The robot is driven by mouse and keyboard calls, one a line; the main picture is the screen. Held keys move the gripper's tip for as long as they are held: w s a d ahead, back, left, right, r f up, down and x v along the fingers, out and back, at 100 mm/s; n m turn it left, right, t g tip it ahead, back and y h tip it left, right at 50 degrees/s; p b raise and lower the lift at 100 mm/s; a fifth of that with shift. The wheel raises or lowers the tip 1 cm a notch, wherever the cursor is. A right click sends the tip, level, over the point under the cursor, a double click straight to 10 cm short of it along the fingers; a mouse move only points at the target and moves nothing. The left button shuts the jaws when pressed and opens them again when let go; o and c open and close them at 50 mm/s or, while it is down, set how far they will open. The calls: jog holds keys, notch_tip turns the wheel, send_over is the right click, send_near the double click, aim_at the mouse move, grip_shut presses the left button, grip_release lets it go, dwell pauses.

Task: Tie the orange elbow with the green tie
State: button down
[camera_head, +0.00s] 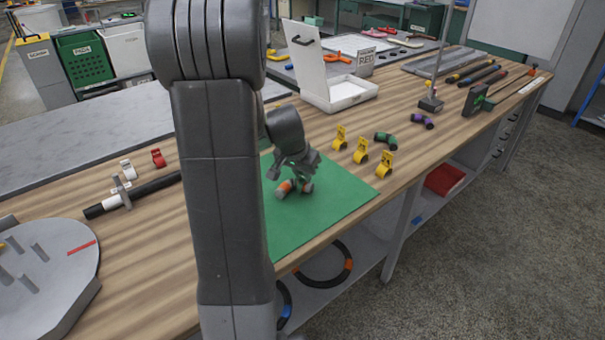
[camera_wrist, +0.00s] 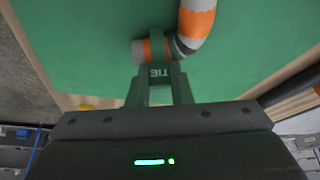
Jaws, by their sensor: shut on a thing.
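The orange elbow (camera_wrist: 198,22), a bent grey tube with orange bands, lies on the green mat (camera_head: 330,203). It also shows in the head view (camera_head: 285,187), partly hidden under my gripper. My gripper (camera_head: 292,172) points down at it, with its fingertips in the wrist view (camera_wrist: 159,84) just beside one end of the elbow. It is shut on the green tie (camera_wrist: 158,72), a small green piece marked TIE. The tie is against the elbow's banded end; I cannot tell whether it goes around it.
Several yellow clips (camera_head: 361,150), a green elbow (camera_head: 385,140) and a purple elbow (camera_head: 422,121) lie right of the mat. An open white box (camera_head: 345,93) stands behind. A black hose (camera_head: 105,208) and a grey disc with pegs (camera_head: 70,265) are at the left.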

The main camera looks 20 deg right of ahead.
jog(key=shift+s+a+f+b, duration=0.1)
jog(key=shift+s+f+b, duration=0.15)
jog(key=shift+f, duration=0.15)
jog(key=shift+s+a+f+b, duration=0.1)
jog(key=shift+s+f+b, duration=0.1)
jog(key=shift+f, duration=0.2)
jog(key=c, duration=1.4)
grip_release()
jog(key=shift+o, duration=0.8)
jog(key=w+p+v, duration=0.1)
jog(key=v, duration=1.3)
jog(key=shift+s+d+r, duration=0.15)
jog(key=shift+d+r, duration=0.05)
jog(key=shift+r, duration=0.4)
